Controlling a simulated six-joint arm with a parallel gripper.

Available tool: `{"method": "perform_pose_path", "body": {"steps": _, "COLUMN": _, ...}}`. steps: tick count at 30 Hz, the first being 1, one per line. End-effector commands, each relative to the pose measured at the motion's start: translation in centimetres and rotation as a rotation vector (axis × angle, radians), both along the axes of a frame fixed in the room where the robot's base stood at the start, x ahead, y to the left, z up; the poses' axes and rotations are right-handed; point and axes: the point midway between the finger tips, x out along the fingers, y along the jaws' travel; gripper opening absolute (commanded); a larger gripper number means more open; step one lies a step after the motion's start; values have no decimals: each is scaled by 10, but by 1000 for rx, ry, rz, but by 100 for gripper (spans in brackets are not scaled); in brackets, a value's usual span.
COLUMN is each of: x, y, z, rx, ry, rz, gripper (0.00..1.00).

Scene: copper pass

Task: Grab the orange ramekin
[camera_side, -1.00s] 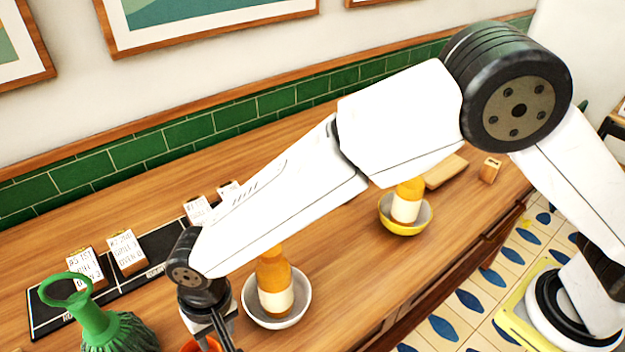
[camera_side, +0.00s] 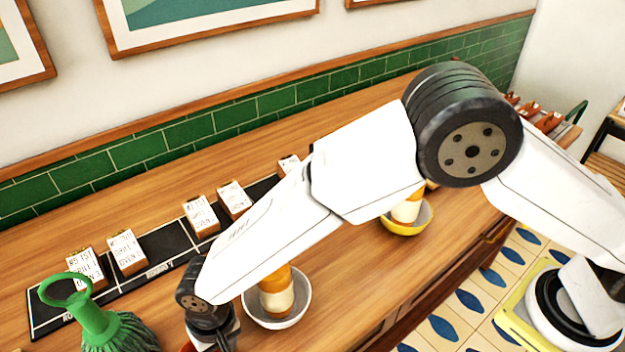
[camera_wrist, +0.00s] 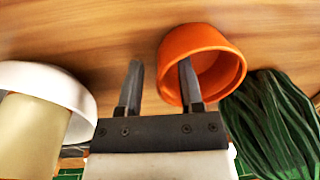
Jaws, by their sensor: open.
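The orange ramekin (camera_wrist: 190,42) stands on the wooden counter in the wrist view, its hollow turned toward the camera. My gripper (camera_wrist: 161,80) is open and empty. In the wrist view its right finger overlaps the ramekin's opening and its left finger is outside, left of the near wall. I cannot tell whether either finger touches it. In the side view my gripper (camera_side: 222,343) is cut off at the bottom.
A white bowl (camera_side: 300,312) with a bottle (camera_side: 277,295) is on the other side. A yellow bowl (camera_side: 405,225) sits farther right. Ticket blocks (camera_side: 126,252) stand on a black mat (camera_side: 165,243).

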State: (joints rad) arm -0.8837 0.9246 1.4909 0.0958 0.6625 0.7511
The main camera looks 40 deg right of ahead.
Motion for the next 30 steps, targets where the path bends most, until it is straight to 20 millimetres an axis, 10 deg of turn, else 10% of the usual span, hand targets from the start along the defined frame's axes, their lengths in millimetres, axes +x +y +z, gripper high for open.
{"method": "perform_pose_path", "body": {"steps": 11, "x": 0, "y": 0, "z": 0, "rx": 0, "ry": 0, "rz": 0, "gripper": 47}}
{"method": "perform_pose_path", "body": {"steps": 16, "x": 0, "y": 0, "z": 0, "rx": 0, "ry": 0, "rz": -1, "gripper": 0}}
{"method": "perform_pose_path", "body": {"steps": 30, "x": 0, "y": 0, "z": 1, "rx": 0, "ry": 0, "rz": -1, "gripper": 0}}
